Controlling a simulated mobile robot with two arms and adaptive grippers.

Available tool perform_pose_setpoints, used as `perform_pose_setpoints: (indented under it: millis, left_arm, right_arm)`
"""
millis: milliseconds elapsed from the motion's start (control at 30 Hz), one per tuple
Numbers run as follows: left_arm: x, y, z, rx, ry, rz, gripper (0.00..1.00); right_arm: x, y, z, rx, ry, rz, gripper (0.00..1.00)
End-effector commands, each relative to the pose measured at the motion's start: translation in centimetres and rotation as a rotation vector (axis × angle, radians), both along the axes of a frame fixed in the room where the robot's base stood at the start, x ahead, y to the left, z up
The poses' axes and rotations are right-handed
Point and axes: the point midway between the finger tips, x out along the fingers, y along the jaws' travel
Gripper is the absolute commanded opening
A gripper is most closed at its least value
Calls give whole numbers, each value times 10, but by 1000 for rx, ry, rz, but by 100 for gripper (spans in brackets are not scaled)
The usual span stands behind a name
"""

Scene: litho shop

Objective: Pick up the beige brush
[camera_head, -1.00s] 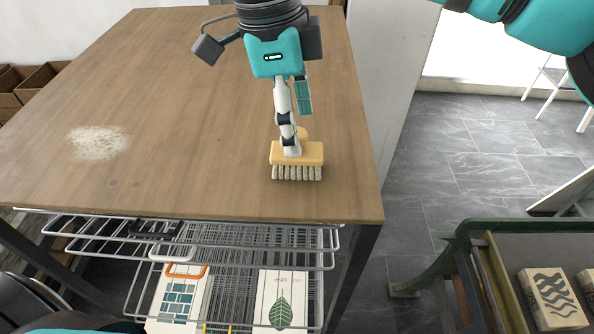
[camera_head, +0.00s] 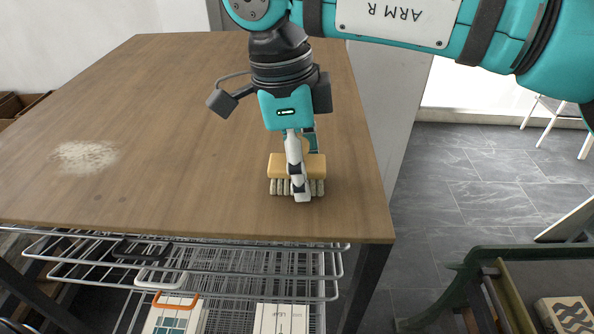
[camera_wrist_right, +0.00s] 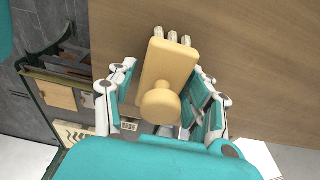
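The beige brush (camera_head: 312,166) stands bristles down on the wooden table (camera_head: 200,130) near its right front corner. My right gripper (camera_head: 301,170) points down over it, with one white finger in front of the brush and the other partly hidden behind it. In the right wrist view, the brush (camera_wrist_right: 168,65) with its round knob lies between the two fingers of the right gripper (camera_wrist_right: 163,100). The fingers are apart, and a narrow gap shows on the left side of the brush. My left gripper is not in view.
A pale powdery patch (camera_head: 85,156) lies at the table's left. Wire racks (camera_head: 230,262) with boxes sit below the table's front edge. A green-framed cart (camera_head: 520,252) stands at the lower right. The middle of the table is clear.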

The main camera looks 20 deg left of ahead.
Motion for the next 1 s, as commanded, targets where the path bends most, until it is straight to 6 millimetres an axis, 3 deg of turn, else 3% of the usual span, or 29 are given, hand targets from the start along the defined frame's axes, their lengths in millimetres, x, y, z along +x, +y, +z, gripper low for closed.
perform_pose_setpoints:
  millis: [33,333,667,933,1000]
  left_arm:
    - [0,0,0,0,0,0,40]
    - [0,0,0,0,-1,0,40]
    - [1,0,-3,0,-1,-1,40]
    - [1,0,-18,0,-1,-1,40]
    - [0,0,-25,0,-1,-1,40]
  right_arm:
    - [0,0,0,0,0,0,42]
    - [0,0,0,0,0,0,4]
    - [0,1,3,1,-1,-1,4]
    - [0,1,31,3,-3,-2,4]
    - [-11,2,32,0,-1,5,4]
